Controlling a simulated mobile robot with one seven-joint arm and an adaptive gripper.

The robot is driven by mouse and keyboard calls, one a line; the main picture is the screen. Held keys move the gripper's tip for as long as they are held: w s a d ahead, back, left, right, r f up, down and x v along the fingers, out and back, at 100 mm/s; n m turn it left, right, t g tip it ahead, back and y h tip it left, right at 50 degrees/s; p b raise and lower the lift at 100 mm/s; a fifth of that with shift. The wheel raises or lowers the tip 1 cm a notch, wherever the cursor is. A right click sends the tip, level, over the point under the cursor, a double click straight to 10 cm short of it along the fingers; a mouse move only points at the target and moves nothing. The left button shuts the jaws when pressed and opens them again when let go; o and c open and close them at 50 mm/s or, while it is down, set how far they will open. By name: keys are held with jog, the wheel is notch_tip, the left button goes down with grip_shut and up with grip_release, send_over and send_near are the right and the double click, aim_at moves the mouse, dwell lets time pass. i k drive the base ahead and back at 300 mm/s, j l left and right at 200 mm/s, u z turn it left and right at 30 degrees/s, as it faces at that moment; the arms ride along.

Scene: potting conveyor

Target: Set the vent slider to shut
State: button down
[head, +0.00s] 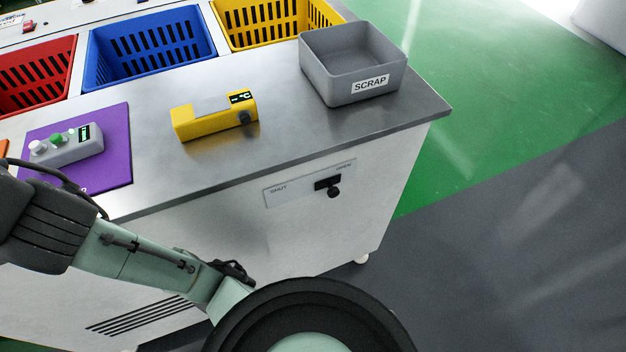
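The vent slider is a black knob (329,186) on a pale plate (290,186) on the front panel of the workbench. The plate is marked SHUT at its left end and OPEN at its right end. The knob stands right of the middle, towards the OPEN end. My arm reaches in from the left, and a large round dark part of it fills the bottom middle, below the slider and apart from it in the picture. My gripper's fingers do not show.
The steel workbench top (300,140) carries a grey SCRAP bin (340,85), a yellow device (205,120) and a grey button box (70,148) on a purple mat (118,165). Red (62,55), blue (205,25) and yellow (235,42) crates stand behind. Green and grey floor is clear at right.

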aim_at(333, 193)
jog(key=z, duration=0.15)
jog(key=k+l+z, duration=0.3)
jog(key=k+l, duration=0.45)
